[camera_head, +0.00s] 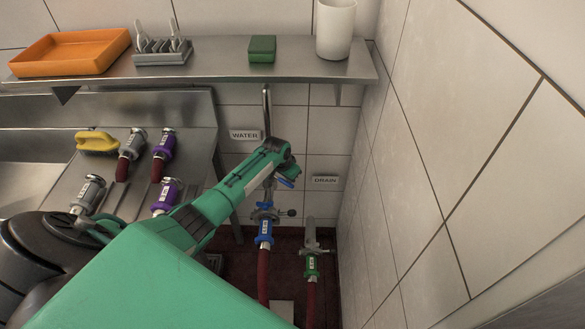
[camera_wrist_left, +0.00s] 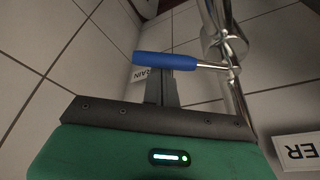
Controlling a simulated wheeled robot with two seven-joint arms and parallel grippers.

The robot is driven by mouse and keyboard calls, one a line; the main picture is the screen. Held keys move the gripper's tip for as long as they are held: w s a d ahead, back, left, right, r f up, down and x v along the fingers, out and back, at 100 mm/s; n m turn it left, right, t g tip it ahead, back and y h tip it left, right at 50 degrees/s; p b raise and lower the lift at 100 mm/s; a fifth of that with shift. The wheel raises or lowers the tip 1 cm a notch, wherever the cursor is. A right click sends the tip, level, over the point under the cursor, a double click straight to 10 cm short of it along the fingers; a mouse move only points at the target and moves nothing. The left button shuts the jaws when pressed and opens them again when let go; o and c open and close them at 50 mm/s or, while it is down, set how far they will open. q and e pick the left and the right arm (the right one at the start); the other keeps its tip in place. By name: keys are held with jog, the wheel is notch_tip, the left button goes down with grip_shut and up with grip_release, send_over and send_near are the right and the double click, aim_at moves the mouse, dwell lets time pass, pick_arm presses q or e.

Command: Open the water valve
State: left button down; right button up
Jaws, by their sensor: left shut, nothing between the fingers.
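The water valve's blue lever (camera_wrist_left: 165,60) shows in the left wrist view, sticking out sideways from the metal pipe (camera_wrist_left: 228,75). In the head view the blue lever (camera_head: 288,182) is partly hidden by my left arm. My left gripper (camera_wrist_left: 160,88) is shut and empty, with its fingers right at the lever. I cannot tell whether they touch it. The WATER label (camera_head: 245,135) is on the wall beside the pipe. Below, a blue-collared coupling (camera_head: 265,230) joins a red hose. My right gripper is not in view.
A steel shelf (camera_head: 215,72) overhead holds an orange tray (camera_head: 70,52), a grey rack, a green box and a white cup. Beside the water pipe are the DRAIN label (camera_head: 325,181) and a green-collared coupling (camera_head: 311,262). The tiled side wall (camera_head: 430,170) is close on the right.

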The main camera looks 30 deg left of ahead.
aim_at(282, 183)
pick_arm(q)
jog(key=s+m, duration=0.2)
jog(key=shift+s+a+m+h+p, duration=0.1)
jog(key=shift+m+h+p, duration=0.25)
jog(key=shift+m+h, duration=0.05)
jog(key=shift+s+a+f+m+g+h, duration=0.1)
jog(key=shift+s+a+m+g+h, duration=0.15)
jog(key=shift+s+m, duration=0.5)
jog(key=s+m, duration=0.1)
jog(key=s+a+m, duration=0.1)
jog(key=m, duration=0.1)
jog(key=s+a+m+g+h+b, duration=0.1)
jog(key=shift+m, duration=0.35)
